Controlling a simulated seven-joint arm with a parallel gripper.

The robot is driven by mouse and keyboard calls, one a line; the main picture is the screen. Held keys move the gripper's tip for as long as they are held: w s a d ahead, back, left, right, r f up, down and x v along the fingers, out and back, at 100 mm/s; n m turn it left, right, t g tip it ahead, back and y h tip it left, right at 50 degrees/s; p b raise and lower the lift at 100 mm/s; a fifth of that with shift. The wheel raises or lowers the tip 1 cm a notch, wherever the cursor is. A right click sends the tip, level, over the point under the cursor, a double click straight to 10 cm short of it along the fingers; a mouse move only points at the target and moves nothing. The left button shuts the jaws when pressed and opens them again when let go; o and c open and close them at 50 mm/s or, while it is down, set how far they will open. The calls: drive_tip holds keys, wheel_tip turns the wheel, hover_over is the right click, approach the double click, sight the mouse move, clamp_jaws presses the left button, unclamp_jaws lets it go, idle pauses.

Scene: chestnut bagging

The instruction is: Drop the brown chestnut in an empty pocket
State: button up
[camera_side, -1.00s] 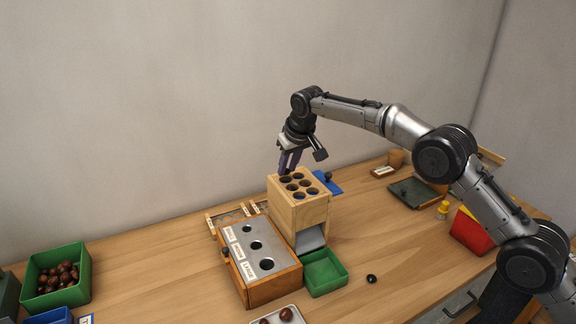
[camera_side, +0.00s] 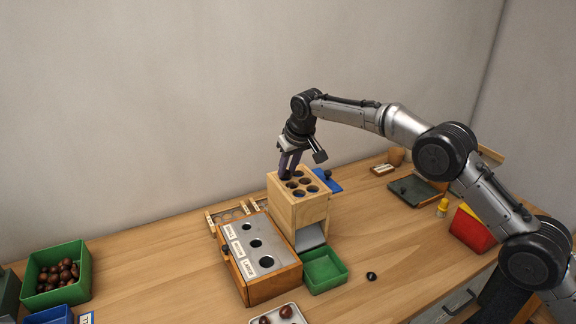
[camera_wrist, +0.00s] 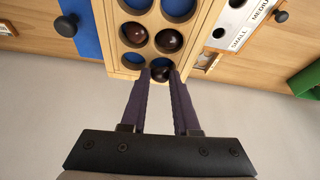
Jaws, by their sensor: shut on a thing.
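The wooden pocket block (camera_side: 296,212) stands mid-table, with round pockets in its top. My gripper (camera_side: 287,177) points down at the block's far-left corner pocket, its fingertips at the top. In the wrist view the fingers (camera_wrist: 161,75) are shut on a dark brown chestnut (camera_wrist: 160,72), at a corner pocket that they mostly hide. Two other chestnuts, one reddish brown (camera_wrist: 133,34) and one darker (camera_wrist: 168,40), sit in the middle pockets. The pocket beside the held chestnut (camera_wrist: 134,60) and the two far ones look blue and empty.
A metal-topped sizing box (camera_side: 262,268) with three holes stands left of the block. A green tray (camera_side: 326,274) is in front. A green bin (camera_side: 84,268) of chestnuts is at far left. A small dark object (camera_side: 371,276) lies on the open table at right.

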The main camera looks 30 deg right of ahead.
drive_tip(key=o, duration=1.2)
wheel_tip(320, 180, up, 6)
idle(0.7)
drive_tip(key=shift+d, duration=0.1)
